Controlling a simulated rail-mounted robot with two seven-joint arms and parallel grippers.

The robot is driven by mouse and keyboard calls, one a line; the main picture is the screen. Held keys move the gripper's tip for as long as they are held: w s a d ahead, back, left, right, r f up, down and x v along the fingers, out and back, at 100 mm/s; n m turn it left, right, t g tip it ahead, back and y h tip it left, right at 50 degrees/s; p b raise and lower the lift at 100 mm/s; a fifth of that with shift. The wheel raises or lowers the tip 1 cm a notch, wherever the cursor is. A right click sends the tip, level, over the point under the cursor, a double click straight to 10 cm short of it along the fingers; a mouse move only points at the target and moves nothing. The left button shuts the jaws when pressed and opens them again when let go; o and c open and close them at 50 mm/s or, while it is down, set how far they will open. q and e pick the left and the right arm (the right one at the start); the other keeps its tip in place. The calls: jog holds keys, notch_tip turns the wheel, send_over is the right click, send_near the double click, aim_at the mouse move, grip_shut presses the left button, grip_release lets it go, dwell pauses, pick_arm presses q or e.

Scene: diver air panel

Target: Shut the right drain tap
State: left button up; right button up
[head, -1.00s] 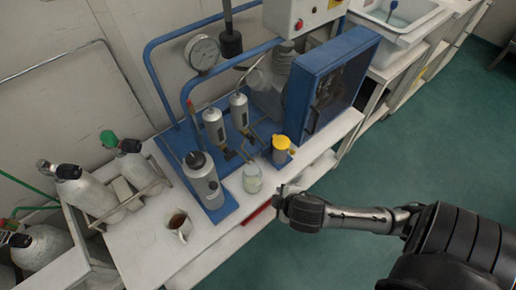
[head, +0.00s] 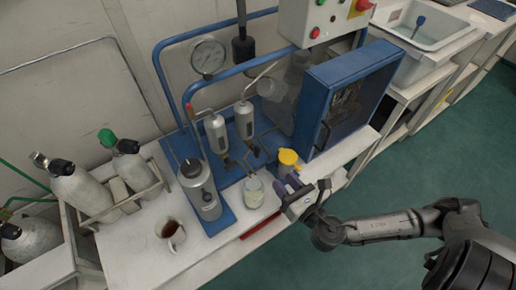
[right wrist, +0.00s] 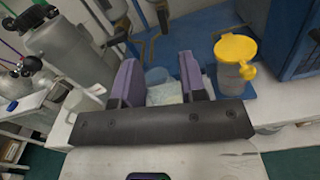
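Two grey filter cylinders hang on the blue panel, the left one (head: 216,134) and the right one (head: 244,120). The right drain tap (head: 256,150) is a small dark fitting below the right cylinder; its handle position is too small to tell. My right gripper (head: 287,186) is at the bench's front edge, to the right of a glass jar (head: 254,191) and in front of the yellow-capped cup (head: 288,160). In the right wrist view my right gripper (right wrist: 161,80) has its purple fingers apart, with the jar (right wrist: 164,92) showing beyond the gap. My left gripper is not in view.
A grey canister (head: 200,190) and a brown-filled mug (head: 171,234) stand left of the jar. A blue box (head: 345,92) stands to the right, behind the yellow-capped cup. Grey cylinders (head: 85,192) are racked at left. Open floor (head: 430,180) lies right.

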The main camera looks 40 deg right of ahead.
aim_at(259, 151)
jog(key=w+b, duration=0.1)
jog(key=w, duration=0.3)
jog(key=w+d+b, duration=0.1)
jog(key=w, duration=0.3)
jog(key=w+d+b, duration=0.1)
jog(key=w+b, duration=0.1)
jog(key=w, duration=0.2)
jog(key=shift+w, duration=0.15)
jog(key=shift+w+b, duration=0.3)
jog(key=shift+w, duration=0.35)
jog(key=shift+c, duration=0.2)
grip_shut()
